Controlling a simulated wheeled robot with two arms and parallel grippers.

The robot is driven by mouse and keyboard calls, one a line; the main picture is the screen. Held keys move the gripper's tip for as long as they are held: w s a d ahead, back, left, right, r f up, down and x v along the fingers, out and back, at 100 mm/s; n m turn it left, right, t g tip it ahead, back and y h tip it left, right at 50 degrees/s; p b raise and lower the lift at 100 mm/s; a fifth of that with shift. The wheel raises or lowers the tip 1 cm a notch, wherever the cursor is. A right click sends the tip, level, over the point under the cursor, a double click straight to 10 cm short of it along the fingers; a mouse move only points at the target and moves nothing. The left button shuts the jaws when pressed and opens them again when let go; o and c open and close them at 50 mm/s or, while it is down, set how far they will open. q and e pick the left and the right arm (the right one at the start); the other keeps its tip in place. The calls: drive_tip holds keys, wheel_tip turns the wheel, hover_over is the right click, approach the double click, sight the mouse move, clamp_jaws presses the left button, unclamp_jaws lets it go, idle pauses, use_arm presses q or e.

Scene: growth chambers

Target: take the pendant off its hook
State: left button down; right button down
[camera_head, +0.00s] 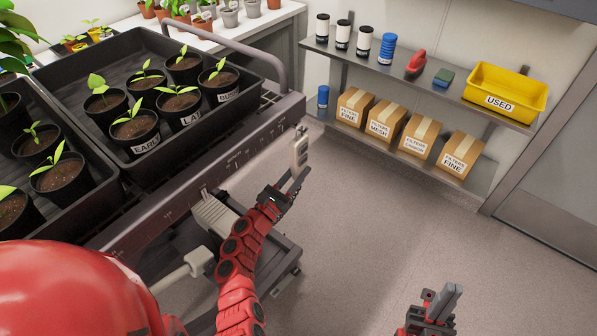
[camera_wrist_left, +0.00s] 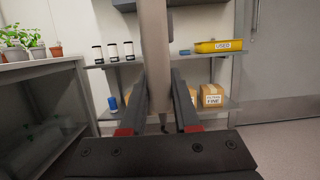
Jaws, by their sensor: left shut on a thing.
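The pendant (camera_head: 300,150) is a slim pale grey handset, upright by the near right corner of the dark bench rail. In the left wrist view the pendant (camera_wrist_left: 154,45) rises as a tall grey-beige bar between the fingers. My left gripper (camera_head: 291,182) is shut on its lower part; the fingers also show in the left wrist view (camera_wrist_left: 158,105). The hook is too small to make out; the pendant's top is close to the rail's end, and I cannot tell whether it still hangs there. My right gripper (camera_head: 440,303) is low at the right, over the floor, apart from everything.
A black tray (camera_head: 262,62) of potted seedlings sits on the bench behind the rail (camera_head: 215,178). A wall shelf (camera_head: 430,86) holds bottles, a yellow bin (camera_head: 507,92) and, below, cardboard filter boxes (camera_head: 387,122). The floor (camera_head: 370,220) between is clear.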

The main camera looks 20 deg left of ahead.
use_arm(q)
drive_tip(key=shift+r, duration=0.15)
drive_tip(key=shift+r+p, duration=0.9)
drive_tip(key=shift+p, duration=0.15)
drive_tip(key=shift+d, duration=0.15)
drive_tip(key=shift+s+d, duration=0.2)
drive_tip(key=shift+d, duration=0.3)
drive_tip(key=shift+s+d, duration=0.2)
drive_tip(key=shift+d, duration=0.25)
drive_tip(key=shift+d, duration=0.1)
drive_tip(key=shift+s+d+p, duration=0.35)
drive_tip(key=shift+d, duration=0.55)
drive_tip(key=shift+d, duration=0.1)
drive_tip(key=shift+s+d, duration=0.2)
drive_tip(key=shift+d, duration=0.3)
drive_tip(key=shift+s+d, duration=0.2)
drive_tip(key=shift+d, duration=0.25)
